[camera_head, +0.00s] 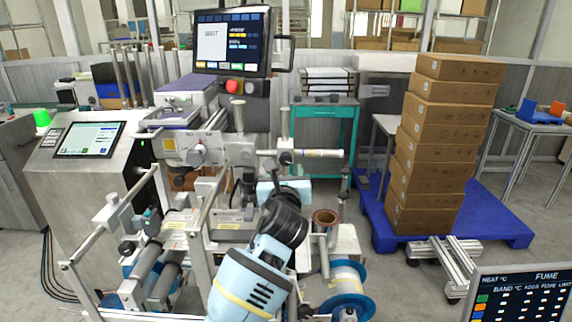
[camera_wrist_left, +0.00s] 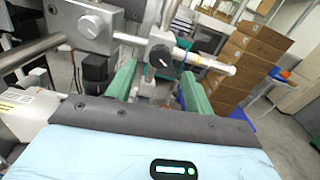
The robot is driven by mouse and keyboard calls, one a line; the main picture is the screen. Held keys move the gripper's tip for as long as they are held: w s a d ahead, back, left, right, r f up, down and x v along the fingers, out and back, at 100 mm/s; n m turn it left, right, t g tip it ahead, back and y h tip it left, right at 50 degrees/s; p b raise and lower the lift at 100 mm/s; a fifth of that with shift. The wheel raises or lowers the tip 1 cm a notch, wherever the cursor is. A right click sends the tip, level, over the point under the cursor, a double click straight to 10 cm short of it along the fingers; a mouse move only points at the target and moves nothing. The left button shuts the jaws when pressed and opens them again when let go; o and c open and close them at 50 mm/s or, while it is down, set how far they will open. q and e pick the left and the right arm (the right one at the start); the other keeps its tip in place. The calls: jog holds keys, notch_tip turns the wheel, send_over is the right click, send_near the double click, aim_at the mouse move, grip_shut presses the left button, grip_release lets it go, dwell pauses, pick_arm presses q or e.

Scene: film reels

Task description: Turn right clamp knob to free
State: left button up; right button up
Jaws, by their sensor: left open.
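The right clamp knob (camera_head: 285,158) is a small dark knob on a grey clamp block, beside a pale rod (camera_head: 322,153) reaching right. In the left wrist view the round black knob (camera_wrist_left: 160,57) faces me with a light mark across it. My left gripper (camera_head: 272,186) is just below the knob in the head view, its fingers largely hidden there. In the left wrist view its two green fingers (camera_wrist_left: 158,76) are apart and empty. The knob shows between and beyond the fingertips, and it appears clear of them. My right gripper is in neither view.
The machine's upright post (camera_head: 239,116) and metal block (camera_wrist_left: 85,22) stand left of the knob. A monitor (camera_head: 232,42) is above. A blue-flanged reel (camera_head: 348,290) sits low right.

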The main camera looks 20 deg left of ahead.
aim_at(286, 161)
pick_arm(q)
jog(key=shift+b+x, duration=0.35)
jog(key=shift+x, duration=2.15)
jog(key=shift+c, duration=0.2)
jog(key=c, duration=0.9)
